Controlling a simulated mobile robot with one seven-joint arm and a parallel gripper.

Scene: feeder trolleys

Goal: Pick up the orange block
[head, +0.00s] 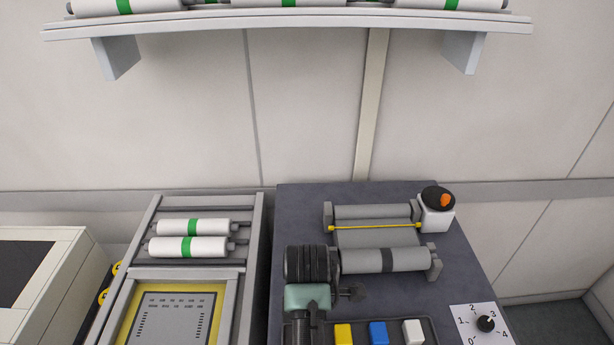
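A small orange piece (445,200), the only orange thing I see, sits on a round black top (435,194) of a white box (437,218) at the back right of the dark table. I cannot tell whether it is loose or part of that top. My arm comes up from the bottom middle. Its end, my gripper (352,292), shows only as a small dark shape in front of the grey roller, left of and nearer than the orange piece. Its fingers are too hidden to read, and it does not touch the orange piece.
A roller unit (385,260) with a yellow rod (375,227) stands left of the white box. Yellow (343,334), blue (378,334) and white (413,332) blocks and a numbered dial (486,324) are in front. A trolley (255,225) with green-banded rolls is left. A shelf (290,24) hangs above.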

